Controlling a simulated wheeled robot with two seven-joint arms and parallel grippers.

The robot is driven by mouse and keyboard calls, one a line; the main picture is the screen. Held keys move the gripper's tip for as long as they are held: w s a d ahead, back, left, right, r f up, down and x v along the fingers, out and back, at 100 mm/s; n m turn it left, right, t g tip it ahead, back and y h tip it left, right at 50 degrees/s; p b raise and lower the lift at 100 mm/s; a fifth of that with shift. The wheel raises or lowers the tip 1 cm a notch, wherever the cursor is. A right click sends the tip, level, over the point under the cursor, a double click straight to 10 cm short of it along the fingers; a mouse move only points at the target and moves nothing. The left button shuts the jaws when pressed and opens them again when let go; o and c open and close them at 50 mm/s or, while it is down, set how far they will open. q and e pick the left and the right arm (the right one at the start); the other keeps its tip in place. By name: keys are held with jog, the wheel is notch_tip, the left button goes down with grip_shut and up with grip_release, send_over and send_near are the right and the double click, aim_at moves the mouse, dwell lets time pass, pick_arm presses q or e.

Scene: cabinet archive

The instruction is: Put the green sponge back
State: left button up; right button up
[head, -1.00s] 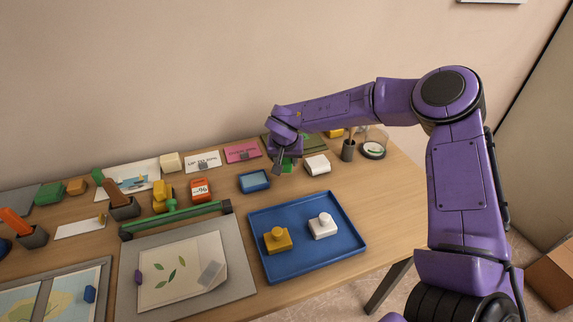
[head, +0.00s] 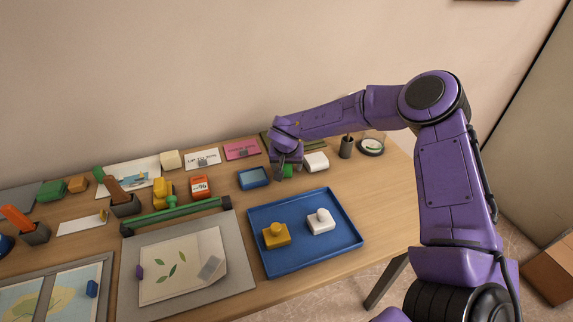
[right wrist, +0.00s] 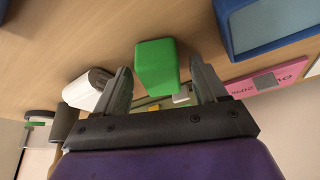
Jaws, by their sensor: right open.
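A green block that looks like the green sponge (right wrist: 157,65) stands on the wooden table between the fingers of my right gripper in the right wrist view. My right gripper (head: 286,172) is open and points down at the back of the table. Its two dark fingers lie to either side of the sponge, with gaps seen in the right wrist view. In the head view the fingers and wrist mostly cover the sponge. My left gripper is not in view.
A white block (head: 316,162) is close on the right and a small blue dish (head: 253,184) close on the left. A pot (head: 346,149) stands further right. A large blue tray (head: 345,243) holds a yellow and a white piece. Bare table lies right of it.

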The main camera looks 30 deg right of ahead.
jog(key=v, duration=1.2)
jog(key=shift+r+b, duration=0.15)
jog(key=shift+b, duration=0.25)
